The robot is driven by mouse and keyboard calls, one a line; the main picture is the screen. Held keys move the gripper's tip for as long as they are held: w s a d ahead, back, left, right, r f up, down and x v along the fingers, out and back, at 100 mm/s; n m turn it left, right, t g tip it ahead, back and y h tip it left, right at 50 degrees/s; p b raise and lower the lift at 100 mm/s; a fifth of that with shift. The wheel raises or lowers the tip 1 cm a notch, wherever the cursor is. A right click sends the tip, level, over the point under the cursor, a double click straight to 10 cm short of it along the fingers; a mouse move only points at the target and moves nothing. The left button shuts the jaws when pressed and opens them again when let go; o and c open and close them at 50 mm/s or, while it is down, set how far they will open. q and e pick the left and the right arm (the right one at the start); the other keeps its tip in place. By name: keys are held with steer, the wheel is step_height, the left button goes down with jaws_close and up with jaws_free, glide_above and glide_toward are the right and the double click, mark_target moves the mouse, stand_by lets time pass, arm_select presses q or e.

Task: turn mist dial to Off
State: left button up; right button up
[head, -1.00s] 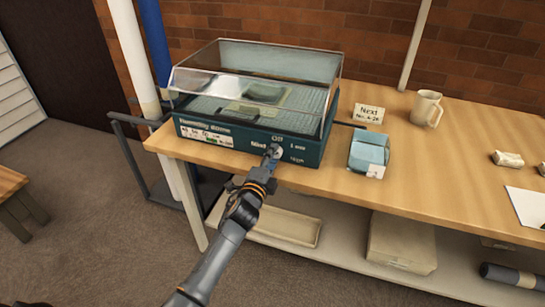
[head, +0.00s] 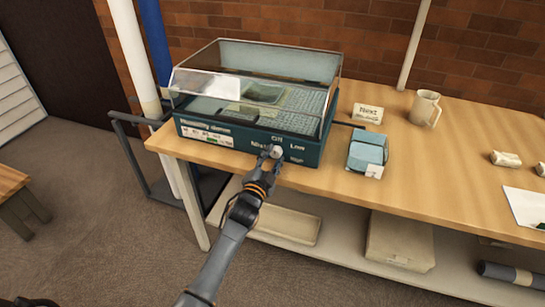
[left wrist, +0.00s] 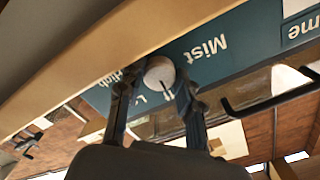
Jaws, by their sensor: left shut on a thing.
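The mist dial (left wrist: 160,72) is a pale round knob on the dark teal front panel of the humidity chamber (head: 225,139). In the head view the knob (head: 277,151) shows at the panel's right part, below the label "Off" and near "Low". My left gripper (head: 271,153) reaches it from the front. In the left wrist view my left gripper (left wrist: 152,85) has its two fingers on either side of the knob, shut on it. "Mist" and "High" read upside down there; a finger partly covers the other labels. The knob's exact setting is hard to tell. My right gripper is not in view.
The chamber has a clear lid (head: 255,65) and stands at the table's (head: 450,185) left end. A blue box (head: 367,152), a small sign (head: 367,113) and a mug (head: 425,108) stand to its right. Boxes (head: 400,243) lie on the shelf below.

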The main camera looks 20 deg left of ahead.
arm_select(q)
steer(key=shift+f, duration=0.1)
stand_by(0.4)
steer(key=o, duration=1.1)
steer(key=shift+o, duration=0.2)
steer(key=s, duration=1.2)
steer(key=shift+a, duration=0.2)
